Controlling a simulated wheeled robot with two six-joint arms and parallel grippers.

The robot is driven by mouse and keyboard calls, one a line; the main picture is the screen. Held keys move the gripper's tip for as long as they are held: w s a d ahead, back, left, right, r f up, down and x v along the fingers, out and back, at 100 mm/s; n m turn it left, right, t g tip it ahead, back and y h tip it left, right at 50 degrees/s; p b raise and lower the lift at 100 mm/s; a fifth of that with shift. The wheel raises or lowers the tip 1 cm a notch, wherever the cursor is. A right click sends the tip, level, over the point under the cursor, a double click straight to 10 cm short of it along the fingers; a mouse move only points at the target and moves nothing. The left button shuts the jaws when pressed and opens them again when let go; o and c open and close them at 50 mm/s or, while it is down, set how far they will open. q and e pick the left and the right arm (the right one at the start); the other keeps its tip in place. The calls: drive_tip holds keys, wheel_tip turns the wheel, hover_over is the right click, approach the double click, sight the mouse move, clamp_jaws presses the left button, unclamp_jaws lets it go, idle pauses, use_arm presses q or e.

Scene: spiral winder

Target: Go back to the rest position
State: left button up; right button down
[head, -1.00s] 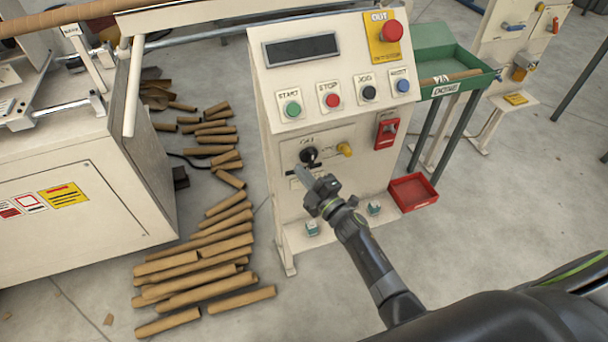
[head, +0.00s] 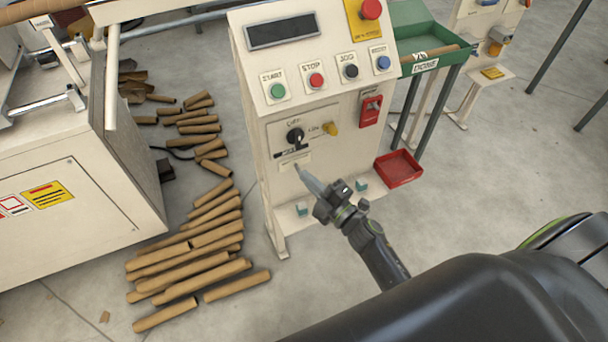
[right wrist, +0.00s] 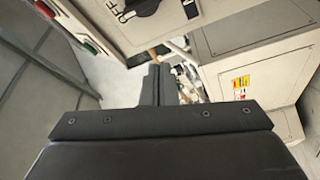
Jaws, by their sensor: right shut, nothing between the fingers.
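In the right wrist view the shut fingers (right wrist: 156,85) point past the cabinet, with the black switch (right wrist: 140,6) at the top edge. My left gripper is in neither view.
Cardboard tubes (head: 190,265) lie on the floor left of the cabinet. A red bin (head: 398,168) sits at its right foot, below a green tray (head: 425,52) on legs. A cream machine (head: 75,185) stands at the left. The floor at the right is mostly clear.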

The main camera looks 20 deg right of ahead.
idle(0.4)
drive_tip(key=s+d+f+m+g+h, duration=0.2)
drive_tip(key=s+d+f+m, duration=0.15)
drive_tip(key=f, duration=0.55)
drive_tip(key=s+d+f+m+g+h, duration=0.25)
drive_tip(key=s+f+m, duration=0.2)
drive_tip(key=f, duration=0.35)
drive_tip(key=s+d+f+m+g+h, duration=0.25)
drive_tip(key=s+f, duration=0.25)
drive_tip(key=f, duration=0.4)
drive_tip(key=s+f+m+g, duration=0.2)
drive_tip(key=s+f+g, duration=0.1)
drive_tip(key=s, duration=0.7)
drive_tip(key=s+f+m+g, duration=0.3)
drive_tip(key=s+f, duration=0.3)
drive_tip(key=s, duration=0.4)
drive_tip(key=s+f+m+g, duration=0.3)
drive_tip(key=s+f+g, duration=0.1)
drive_tip(key=s, duration=0.6)
drive_tip(key=shift+d+f+h, duration=0.3)
drive_tip(key=shift+d+f, duration=0.15)
drive_tip(key=shift+f, duration=0.3)
drive_tip(key=shift+w, duration=0.1)
